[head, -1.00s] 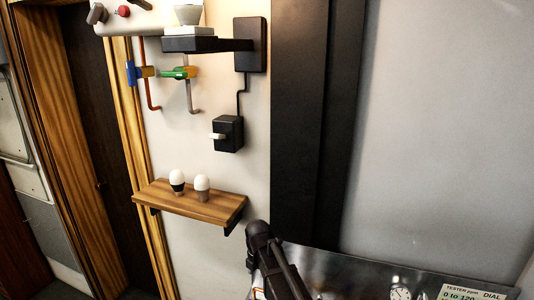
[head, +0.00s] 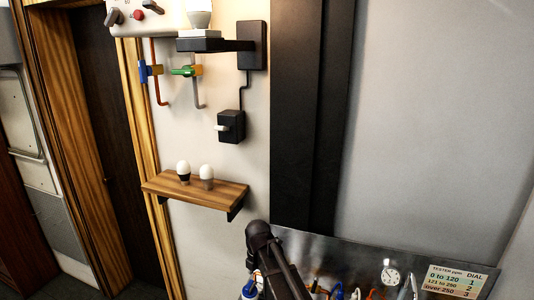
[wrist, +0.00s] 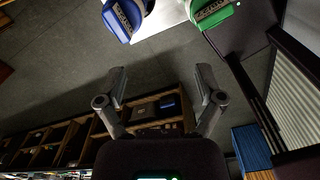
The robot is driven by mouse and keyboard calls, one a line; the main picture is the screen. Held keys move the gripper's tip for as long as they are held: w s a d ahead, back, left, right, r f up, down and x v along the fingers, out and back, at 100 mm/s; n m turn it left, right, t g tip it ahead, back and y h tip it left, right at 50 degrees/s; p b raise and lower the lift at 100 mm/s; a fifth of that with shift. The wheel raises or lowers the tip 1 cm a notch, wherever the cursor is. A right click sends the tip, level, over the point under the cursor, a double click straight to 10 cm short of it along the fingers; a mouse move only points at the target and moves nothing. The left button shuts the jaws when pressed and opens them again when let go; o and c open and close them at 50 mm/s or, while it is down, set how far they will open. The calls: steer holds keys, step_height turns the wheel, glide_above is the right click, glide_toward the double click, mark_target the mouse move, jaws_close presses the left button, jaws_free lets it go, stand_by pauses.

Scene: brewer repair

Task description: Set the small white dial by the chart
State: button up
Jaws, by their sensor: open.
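A chart (head: 458,282) with the words TESTER ppm and DIAL is on the metal panel at the lower right of the head view. It reads 0 to 120 as 1, 121 to 250 as 2, and over 250 as 3. A small round white dial face (head: 391,275) with a dark pointer is just left of it; its setting is too small to read. My gripper (wrist: 161,85) is open and empty in the wrist view, with no dial or chart between its fingers. The head view shows my arm but not my fingertips.
A wooden shelf (head: 196,190) with two white-topped bulbs stands out from the wall. A black switch box (head: 231,127) is above it. Blue (wrist: 124,18) and green (wrist: 213,12) labelled parts lie beyond my fingers in the wrist view.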

steer(key=s+d+f+m+b, duration=0.3)
steer(key=s+d+m, duration=0.4)
steer(key=m, duration=0.7)
steer(key=s+d+f+m+b, duration=0.2)
steer(key=s+d+m, duration=0.5)
steer(key=d+m, duration=0.5)
steer(key=shift+d+f+m+b, duration=0.3)
steer(key=shift+f+m+b, duration=0.1)
steer(key=shift+m, duration=0.5)
step_height(320, 180, down, 5)
steer(key=b, duration=0.5)
steer(key=shift+d, duration=0.1)
